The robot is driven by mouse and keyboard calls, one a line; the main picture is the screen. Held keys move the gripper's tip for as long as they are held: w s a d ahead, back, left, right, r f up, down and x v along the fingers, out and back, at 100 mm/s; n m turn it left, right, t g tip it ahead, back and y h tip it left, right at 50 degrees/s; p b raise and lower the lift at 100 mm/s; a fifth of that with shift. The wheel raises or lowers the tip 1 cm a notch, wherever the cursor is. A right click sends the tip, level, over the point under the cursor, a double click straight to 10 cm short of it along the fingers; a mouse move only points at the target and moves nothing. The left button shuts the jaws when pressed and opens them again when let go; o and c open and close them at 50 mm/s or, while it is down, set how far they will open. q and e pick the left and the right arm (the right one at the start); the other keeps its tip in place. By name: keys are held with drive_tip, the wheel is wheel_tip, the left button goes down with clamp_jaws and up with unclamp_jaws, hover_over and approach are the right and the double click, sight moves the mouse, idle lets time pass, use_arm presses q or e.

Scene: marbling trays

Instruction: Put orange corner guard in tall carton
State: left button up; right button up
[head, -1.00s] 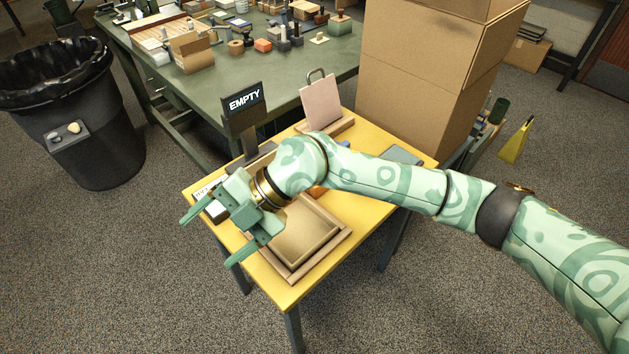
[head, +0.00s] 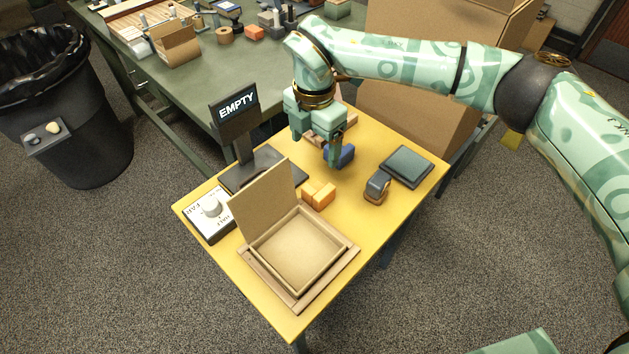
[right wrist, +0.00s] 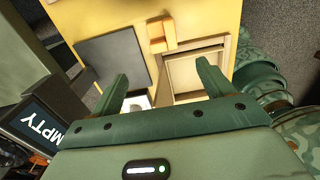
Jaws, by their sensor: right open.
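The orange corner guard (head: 318,194) lies on the yellow table, just behind a shallow tan box. It also shows at the top of the right wrist view (right wrist: 163,36). My right gripper (head: 332,160) points down above the table, behind the guard and apart from it, beside a blue object. Its fingers are open and empty in the right wrist view (right wrist: 165,80). The shallow box (head: 337,268) is open, with a panel (head: 262,205) upright at its left side. A big brown carton (head: 405,125) stands behind the table, partly hidden by my arm. My left gripper is not in view.
On the yellow table (head: 270,300) are a black stand with an EMPTY sign (head: 237,104), a white dial box (head: 208,214), a blue object (head: 346,155), a small dark-and-tan block (head: 377,187) and a dark pad (head: 408,166). A bin (head: 75,150) stands at left.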

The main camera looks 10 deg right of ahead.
sight(315, 189)
wheel_tip(315, 189, down, 11)
drive_tip(key=b, duration=0.3)
drive_tip(key=shift+r, duration=0.2)
drive_tip(key=shift+f+b, duration=0.3)
drive_tip(key=shift+f, duration=0.05)
drive_tip(key=f, duration=0.1)
drive_tip(key=f+b, duration=0.1)
drive_tip(key=f, duration=0.1)
drive_tip(key=f+b, duration=0.1)
drive_tip(key=f, duration=0.1)
drive_tip(key=shift+s, duration=0.3)
drive_tip(key=shift+r, duration=0.15)
drive_tip(key=shift+c, duration=0.9)
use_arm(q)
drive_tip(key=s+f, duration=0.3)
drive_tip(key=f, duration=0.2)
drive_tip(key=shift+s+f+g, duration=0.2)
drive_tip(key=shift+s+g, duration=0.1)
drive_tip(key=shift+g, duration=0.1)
use_arm(e)
drive_tip(key=c, duration=1)
drive_tip(key=shift+o, duration=0.2)
